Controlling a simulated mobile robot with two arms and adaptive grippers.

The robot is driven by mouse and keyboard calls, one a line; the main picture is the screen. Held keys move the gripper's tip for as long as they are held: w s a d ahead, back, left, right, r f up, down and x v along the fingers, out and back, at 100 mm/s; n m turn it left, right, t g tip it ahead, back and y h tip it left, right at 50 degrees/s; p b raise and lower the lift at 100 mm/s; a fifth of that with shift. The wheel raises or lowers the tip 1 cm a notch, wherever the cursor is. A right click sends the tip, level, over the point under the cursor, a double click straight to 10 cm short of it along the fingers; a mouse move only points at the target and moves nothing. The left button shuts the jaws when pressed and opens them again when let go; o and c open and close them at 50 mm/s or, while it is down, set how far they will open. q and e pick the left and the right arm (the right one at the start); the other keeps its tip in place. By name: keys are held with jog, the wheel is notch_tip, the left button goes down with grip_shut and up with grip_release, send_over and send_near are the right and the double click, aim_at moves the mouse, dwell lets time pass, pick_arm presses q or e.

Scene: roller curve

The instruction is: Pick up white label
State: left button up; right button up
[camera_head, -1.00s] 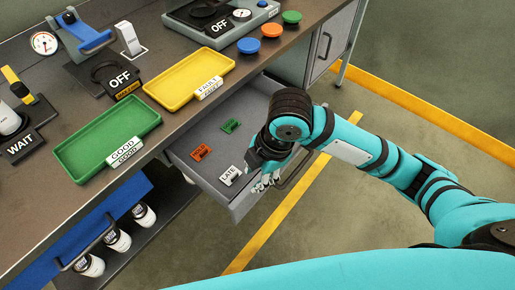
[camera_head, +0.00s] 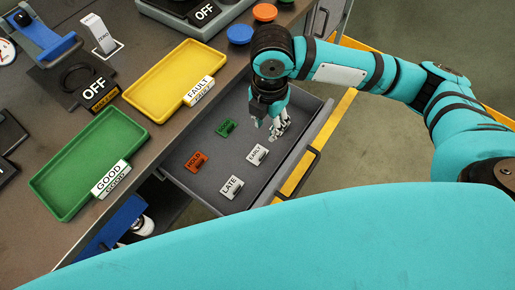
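Two white labels lie in the open grey drawer: one reading EARLY (camera_head: 257,154) and one reading LATE (camera_head: 231,187). My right gripper (camera_head: 277,134) reaches down over the drawer, just above and right of the EARLY label in the picture. Its fingers look spread, with nothing between them, and they seem apart from the label. The LATE label lies farther off, toward the lower left. My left gripper is not in view.
The drawer (camera_head: 208,145) also holds a green label (camera_head: 226,128) and an orange HOLD label (camera_head: 195,161). A yellow FAULT tray (camera_head: 165,80) and a green GOOD tray (camera_head: 85,165) stand on the bench above. The drawer's front wall and handle (camera_head: 300,172) are close to my gripper.

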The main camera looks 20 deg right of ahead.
send_over(264, 152)
notch_tip(264, 152, down, 6)
jog(key=f, duration=0.3)
jog(key=shift+d, duration=0.2)
jog(key=f, duration=0.3)
jog(key=shift+a+f+p, duration=0.2)
jog(key=shift+f+p, duration=0.15)
jog(key=shift+p, duration=0.05)
jog(key=shift+f, duration=0.65)
jog(key=c, duration=0.5)
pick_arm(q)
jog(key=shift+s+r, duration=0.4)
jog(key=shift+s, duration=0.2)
pick_arm(e)
grip_shut()
